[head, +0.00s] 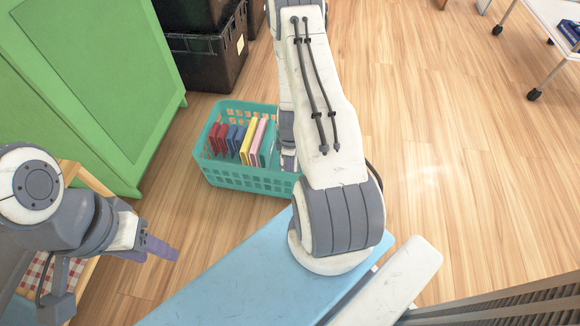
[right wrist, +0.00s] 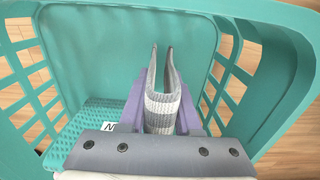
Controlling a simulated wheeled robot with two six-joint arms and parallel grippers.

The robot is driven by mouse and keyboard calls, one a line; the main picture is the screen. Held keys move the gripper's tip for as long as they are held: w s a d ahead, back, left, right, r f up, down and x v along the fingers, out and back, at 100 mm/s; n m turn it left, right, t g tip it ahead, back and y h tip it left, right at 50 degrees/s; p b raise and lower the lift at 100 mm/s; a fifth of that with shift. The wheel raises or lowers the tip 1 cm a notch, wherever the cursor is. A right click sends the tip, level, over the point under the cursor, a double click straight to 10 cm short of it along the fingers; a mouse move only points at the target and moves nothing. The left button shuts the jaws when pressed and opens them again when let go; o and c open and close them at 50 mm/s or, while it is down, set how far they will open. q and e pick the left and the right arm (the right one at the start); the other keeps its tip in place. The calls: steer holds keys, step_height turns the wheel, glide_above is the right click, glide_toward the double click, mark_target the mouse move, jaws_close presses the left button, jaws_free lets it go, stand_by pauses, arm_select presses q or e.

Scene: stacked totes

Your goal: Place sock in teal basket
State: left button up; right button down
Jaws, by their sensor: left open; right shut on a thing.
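The teal basket (head: 240,180) stands on the wooden floor in the head view. Its walls (right wrist: 115,50) surround my right gripper (right wrist: 160,115) in the right wrist view. That gripper is shut on a grey and white striped sock (right wrist: 162,105), held between its purple fingers inside the basket. The sock's two ends stick out ahead of the fingers. In the head view my right arm hides most of that gripper and the basket's right side. My left gripper (head: 150,246) is open and empty at the lower left, apart from the basket.
Several coloured books (head: 245,141) stand in the basket's left part. A green cabinet (head: 100,90) is left of it and black totes (head: 210,60) are behind. A light blue surface (head: 240,275) lies in front.

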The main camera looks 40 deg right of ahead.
steer(key=shift+r, duration=0.1)
steer(key=shift+f, duration=0.3)
steer(key=c, duration=0.6)
jaws_free()
steer(key=shift+r, duration=0.1)
steer(key=shift+r, duration=0.1)
step_height(320, 180, up, 12)
steer(key=p, duration=1.2)
steer(key=shift+r, duration=0.1)
